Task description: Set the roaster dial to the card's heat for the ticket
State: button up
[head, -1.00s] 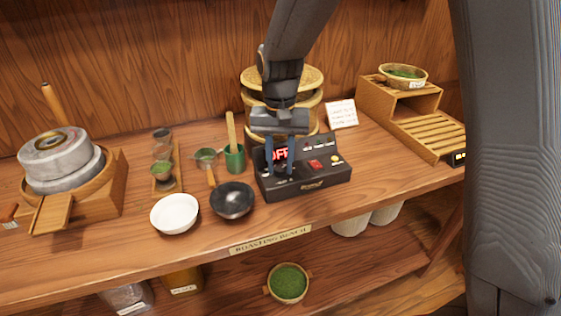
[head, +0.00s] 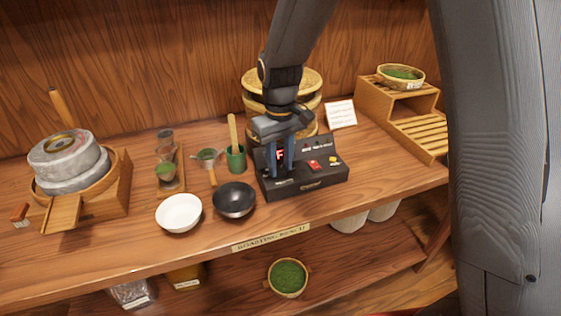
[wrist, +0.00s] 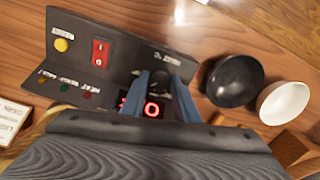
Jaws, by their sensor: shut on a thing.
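The roaster control box (head: 310,184) is a black sloped panel on the bench, with a red switch (wrist: 101,53), a yellow button (wrist: 62,45) and a red lit display (wrist: 150,108). My gripper (head: 283,172) points down over its left part and hides most of the display in the head view. In the wrist view my gripper (wrist: 160,80) has its two blue fingers around the dark dial knob (wrist: 160,77), shut on it. The card (head: 341,114) stands behind the box at right; its writing is too small to read. I cannot make out a ticket.
A black bowl (head: 234,201) and a white bowl (head: 179,213) sit left of the box. Stacked bamboo steamers (head: 252,82) stand behind my gripper. A green cup (head: 236,160) is close to its left. A wooden rack (head: 412,125) is at right.

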aim_at(281, 168)
dwell(0.3)
jog(key=o, duration=1.1)
jog(key=shift+c, duration=0.2)
notch_tip(281, 168, up, 8)
jog(key=shift+f+b, duration=0.1)
jog(key=shift+b, duration=0.55)
jog(key=s+d+f+m, duration=0.3)
jog(key=s+d, duration=0.4)
jog(key=s, duration=0.1)
jog(key=s+d+f+m, duration=0.2)
jog(key=s+d+f, duration=0.2)
jog(key=s+d, duration=0.4)
jog(key=shift+d+f+m+t, duration=0.25)
jog(key=shift+m+t, duration=0.15)
